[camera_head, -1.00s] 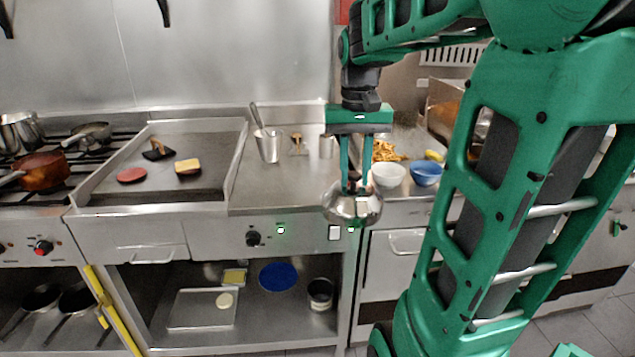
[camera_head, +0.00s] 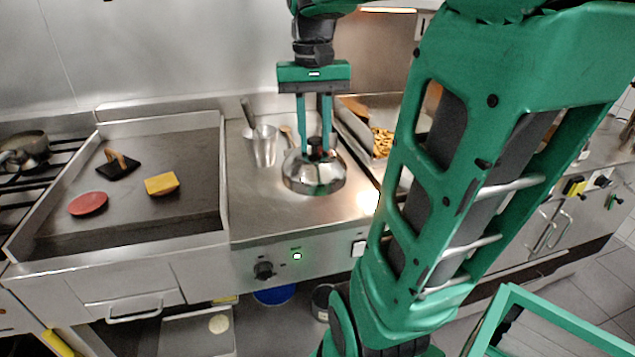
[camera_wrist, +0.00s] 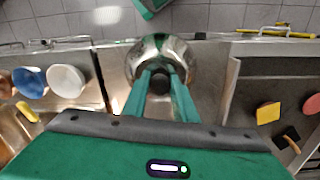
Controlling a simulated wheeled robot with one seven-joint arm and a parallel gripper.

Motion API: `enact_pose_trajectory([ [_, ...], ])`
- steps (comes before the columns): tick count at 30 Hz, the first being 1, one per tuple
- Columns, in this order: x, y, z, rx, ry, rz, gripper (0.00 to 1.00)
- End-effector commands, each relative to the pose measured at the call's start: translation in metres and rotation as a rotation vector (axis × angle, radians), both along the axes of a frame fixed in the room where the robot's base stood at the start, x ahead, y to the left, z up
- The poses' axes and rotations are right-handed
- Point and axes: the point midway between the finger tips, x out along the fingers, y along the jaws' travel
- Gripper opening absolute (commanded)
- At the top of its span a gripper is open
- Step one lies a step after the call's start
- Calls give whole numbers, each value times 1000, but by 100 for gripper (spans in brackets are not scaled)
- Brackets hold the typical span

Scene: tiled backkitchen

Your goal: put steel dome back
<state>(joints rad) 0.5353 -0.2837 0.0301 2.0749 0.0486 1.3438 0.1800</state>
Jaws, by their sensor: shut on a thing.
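The steel dome (camera_head: 314,178) is a shiny rounded cover with a dark knob on top. My gripper (camera_head: 316,150) is shut on the knob and points straight down. In the head view the dome appears over the steel counter (camera_head: 270,205) right of the griddle; I cannot tell whether its rim touches the counter. In the wrist view the dome (camera_wrist: 161,60) sits between and beyond my fingertips (camera_wrist: 163,78), near the counter's front edge.
A steel cup (camera_head: 262,147) with a utensil stands behind the dome. The griddle (camera_head: 140,205) at left holds a red patty (camera_head: 88,203), a yellow slice (camera_head: 162,184) and a black press (camera_head: 118,166). Bowls (camera_wrist: 66,80) stand on the other side. Fries (camera_head: 382,143) lie behind right.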

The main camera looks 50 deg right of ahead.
Motion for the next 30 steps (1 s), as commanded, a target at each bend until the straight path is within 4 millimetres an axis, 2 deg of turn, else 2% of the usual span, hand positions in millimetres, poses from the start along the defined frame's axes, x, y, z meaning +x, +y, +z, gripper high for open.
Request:
enact_pose_trajectory([
  [5,1,-11,-6,1,1,-7,0],
  [15,10,-77,-45,2,3,-13,0],
  [21,16,-108,-64,1,1,-9,0],
  [27,18,-119,-72,1,1,-7,0],
  [30,18,-119,-85,2,2,-7,0],
])
